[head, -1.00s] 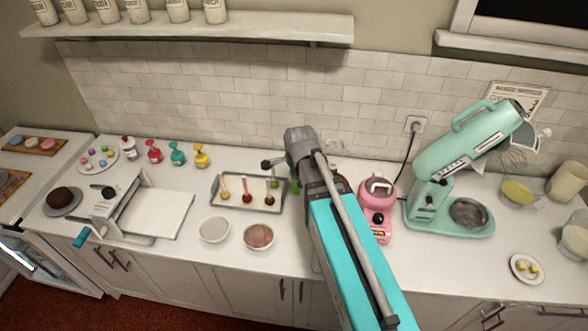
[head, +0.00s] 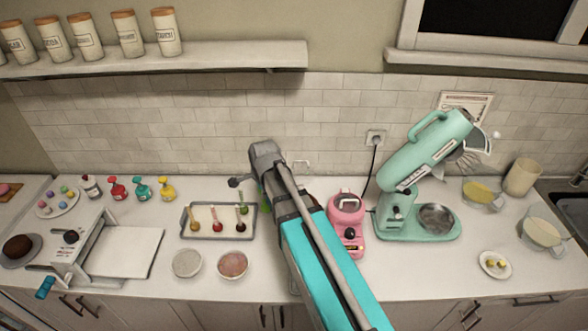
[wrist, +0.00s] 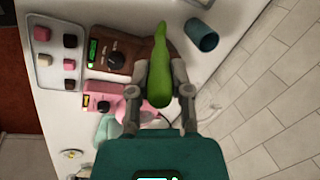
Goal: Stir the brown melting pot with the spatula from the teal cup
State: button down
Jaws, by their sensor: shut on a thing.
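My gripper (wrist: 162,98) is shut on a green spatula (wrist: 160,50) in the wrist view, with the spatula's thick end between the fingers. The brown melting pot (wrist: 118,52), with a dark knob and a lit green display, is left of the spatula in that view. The teal cup (wrist: 202,37) lies right of the spatula in the wrist view, close to the wall tiles. In the head view my arm hides the gripper and most of the brown pot. A small green patch (head: 265,204) shows beside my arm there; I cannot tell whether it is the spatula.
A pink melting pot (head: 347,222) and a mint stand mixer (head: 425,180) stand right of my arm. A tray of cake pops (head: 188,225) and two bowls (head: 187,263) are to its left. A tray of dark and pink cubes (wrist: 43,72) is beside the brown pot.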

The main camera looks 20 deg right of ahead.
jog(key=w+d+r+p, duration=0.2)
jog(key=w, duration=0.4)
jog(key=w+d+r+g+p, duration=0.1)
jog(key=w+d+r, duration=0.1)
jog(key=w, duration=0.4)
jog(key=shift+w+y+p, duration=0.15)
jog(key=shift+y+p, duration=0.15)
jog(key=shift+p, duration=0.1)
jog(key=shift+a, duration=0.15)
